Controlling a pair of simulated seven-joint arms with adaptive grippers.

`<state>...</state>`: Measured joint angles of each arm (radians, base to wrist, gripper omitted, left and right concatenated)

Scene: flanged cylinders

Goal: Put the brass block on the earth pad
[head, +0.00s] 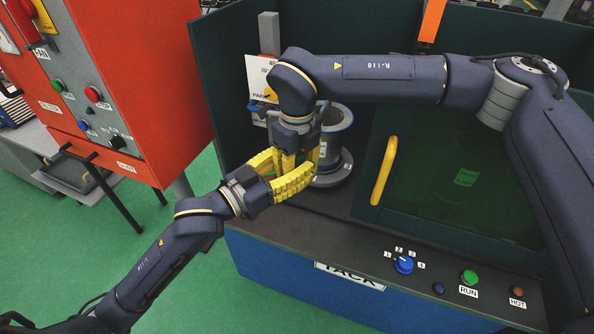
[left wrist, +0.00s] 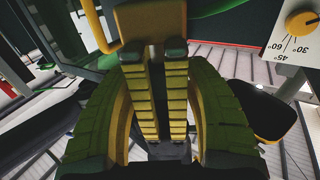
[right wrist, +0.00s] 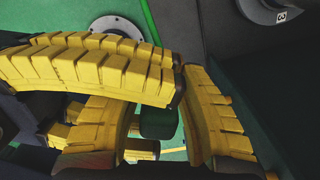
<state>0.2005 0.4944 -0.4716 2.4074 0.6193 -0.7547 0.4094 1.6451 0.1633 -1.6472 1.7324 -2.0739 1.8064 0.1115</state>
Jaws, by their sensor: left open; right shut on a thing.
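My left gripper (head: 297,163) is open, its yellow segmented fingers on either side of the right gripper's fingers. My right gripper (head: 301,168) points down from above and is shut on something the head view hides. In the left wrist view, a brownish-gold block (left wrist: 150,26), apparently the brass block, shows at the dark fingertips of the right gripper, between the left fingers. In the right wrist view a left finger crosses in front of the right fingers, and I cannot make out the block. I cannot identify the earth pad in any view.
A grey flanged cylinder (head: 334,160) stands just behind the grippers on the bench. A yellow handle (head: 384,170) on a dark green door is to their right. Knobs and buttons line the front edge. An orange cabinet (head: 120,75) stands left.

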